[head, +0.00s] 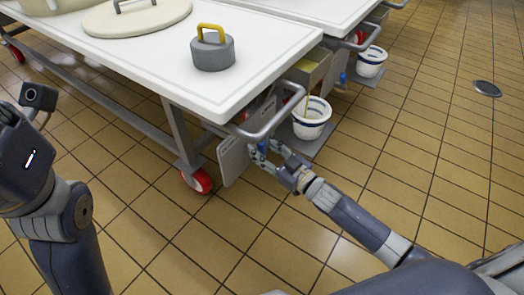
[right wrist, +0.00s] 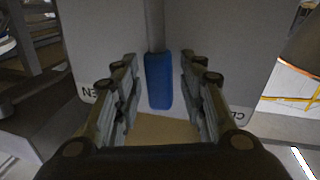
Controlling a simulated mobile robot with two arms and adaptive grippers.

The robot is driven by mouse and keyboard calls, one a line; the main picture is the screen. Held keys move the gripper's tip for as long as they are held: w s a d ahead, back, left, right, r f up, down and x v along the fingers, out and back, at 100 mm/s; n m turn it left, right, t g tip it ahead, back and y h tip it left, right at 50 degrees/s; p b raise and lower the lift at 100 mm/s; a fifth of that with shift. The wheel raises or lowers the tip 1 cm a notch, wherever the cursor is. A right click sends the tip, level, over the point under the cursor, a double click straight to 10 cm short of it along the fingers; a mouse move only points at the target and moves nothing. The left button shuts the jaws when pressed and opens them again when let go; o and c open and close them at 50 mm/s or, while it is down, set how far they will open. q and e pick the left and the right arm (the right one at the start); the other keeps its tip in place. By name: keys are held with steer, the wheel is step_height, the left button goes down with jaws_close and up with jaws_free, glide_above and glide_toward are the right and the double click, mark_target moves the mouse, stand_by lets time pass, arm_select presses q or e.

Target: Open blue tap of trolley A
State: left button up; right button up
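The near trolley has a white top (head: 235,85) and a grey plate (head: 232,163) under its right end; I cannot read a trolley letter. The blue tap handle (head: 263,147) is in front of that plate, partly covered by my right gripper (head: 266,155). In the right wrist view the blue handle (right wrist: 158,80) points straight down the picture, between the two open fingers of my right gripper (right wrist: 160,105). A gap shows on both sides of it. Partial lettering shows on the plate at left and right. My left arm is at the left; its fingers are not visible.
A white bucket with blue bands (head: 311,120) stands behind my right gripper, below a metal box (head: 308,72). A bent rail (head: 275,122) sticks out above the tap. A grey weight with a yellow handle (head: 212,50) stands on the top.

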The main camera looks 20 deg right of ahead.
steer(key=shift+w+a, duration=0.1)
steer(key=shift+w, duration=0.15)
jaws_close()
